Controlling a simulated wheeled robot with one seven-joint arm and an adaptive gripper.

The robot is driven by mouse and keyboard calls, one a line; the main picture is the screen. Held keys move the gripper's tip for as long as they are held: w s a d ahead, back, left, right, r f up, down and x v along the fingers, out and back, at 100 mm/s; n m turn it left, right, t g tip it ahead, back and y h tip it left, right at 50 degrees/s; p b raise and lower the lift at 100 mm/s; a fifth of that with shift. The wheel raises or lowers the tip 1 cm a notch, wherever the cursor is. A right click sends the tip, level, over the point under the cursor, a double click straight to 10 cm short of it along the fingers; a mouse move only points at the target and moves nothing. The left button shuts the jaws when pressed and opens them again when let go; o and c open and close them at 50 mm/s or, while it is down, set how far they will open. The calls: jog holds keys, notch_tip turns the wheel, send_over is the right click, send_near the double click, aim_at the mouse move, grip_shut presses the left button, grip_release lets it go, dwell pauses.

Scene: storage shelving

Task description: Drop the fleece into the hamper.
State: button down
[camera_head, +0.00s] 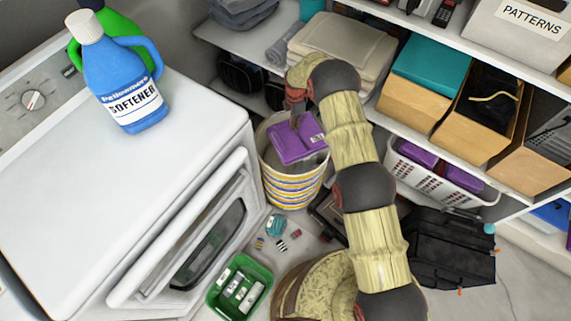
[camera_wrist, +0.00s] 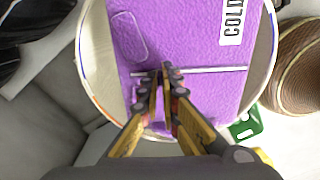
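The purple fleece (camera_head: 298,143) is a folded bundle with a white label, at the mouth of the round hamper (camera_head: 289,188). In the wrist view the fleece (camera_wrist: 205,40) lies across the hamper's opening, inside the outline of its pale rim (camera_wrist: 92,55), with "COLD" readable on the label. My gripper (camera_head: 297,103) points down over the fleece. Its fingers (camera_wrist: 161,78) are close together and appear to pinch the fleece near a thin white stripe. The exact contact is partly hidden by the fingers. How deep the fleece sits in the hamper is hard to tell.
A white dryer (camera_head: 110,190) with its door open stands left of the hamper, with a blue softener bottle (camera_head: 124,80) on top. Shelving with folded cloths (camera_head: 340,50) and bins (camera_head: 425,85) rises behind and right. A green basket (camera_head: 240,287) and small items lie on the floor in front.

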jog(key=shift+f, duration=0.7)
jog(key=c, duration=2)
grip_release()
jog(key=shift+o, duration=0.2)
notch_tip(320, 180, up, 12)
